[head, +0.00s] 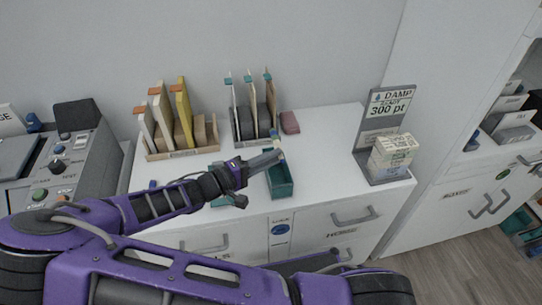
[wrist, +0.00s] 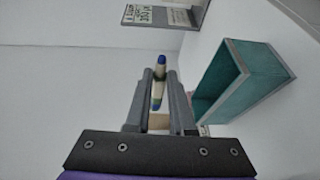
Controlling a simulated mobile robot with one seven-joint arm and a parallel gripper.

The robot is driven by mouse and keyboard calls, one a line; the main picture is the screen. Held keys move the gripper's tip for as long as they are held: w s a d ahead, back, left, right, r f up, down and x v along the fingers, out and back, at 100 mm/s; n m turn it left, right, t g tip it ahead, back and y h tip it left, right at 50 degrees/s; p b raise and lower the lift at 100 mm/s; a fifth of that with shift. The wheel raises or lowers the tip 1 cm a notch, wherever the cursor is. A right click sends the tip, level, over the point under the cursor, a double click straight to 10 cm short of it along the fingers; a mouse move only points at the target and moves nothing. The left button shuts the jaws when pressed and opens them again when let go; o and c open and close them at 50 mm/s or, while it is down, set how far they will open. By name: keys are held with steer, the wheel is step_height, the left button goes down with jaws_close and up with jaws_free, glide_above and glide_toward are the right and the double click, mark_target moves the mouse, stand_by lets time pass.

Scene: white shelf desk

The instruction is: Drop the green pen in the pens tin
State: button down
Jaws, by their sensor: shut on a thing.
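My gripper (head: 277,153) is shut on a slim pen with blue ends and a pale, greenish middle. The pen (wrist: 160,70) stands lengthwise between the two grey fingers in the wrist view, and its tip shows small above them in the head view (head: 275,135). A teal open-topped oblong box (head: 282,188), seemingly the pens tin, sits on the white desk. In the head view the fingertips appear over its far end. In the wrist view the tin (wrist: 258,72) is to the right of the fingers, and the pen is outside it. No label on it is readable.
A file rack (head: 183,154) and a second rack (head: 254,137) stand along the back. A dark red block (head: 290,122) lies behind the tin. A sign stand (head: 384,179) with stacked pale boxes (head: 393,152) is at right. The desk between tin and stand is clear.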

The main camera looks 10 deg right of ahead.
steer(key=shift+f+b, duration=1.4)
steer(key=shift+f, duration=1.15)
steer(key=c, duration=0.7)
jaws_free()
steer(key=v, duration=1.7)
steer(key=shift+a, duration=0.25)
steer(key=shift+r, duration=0.15)
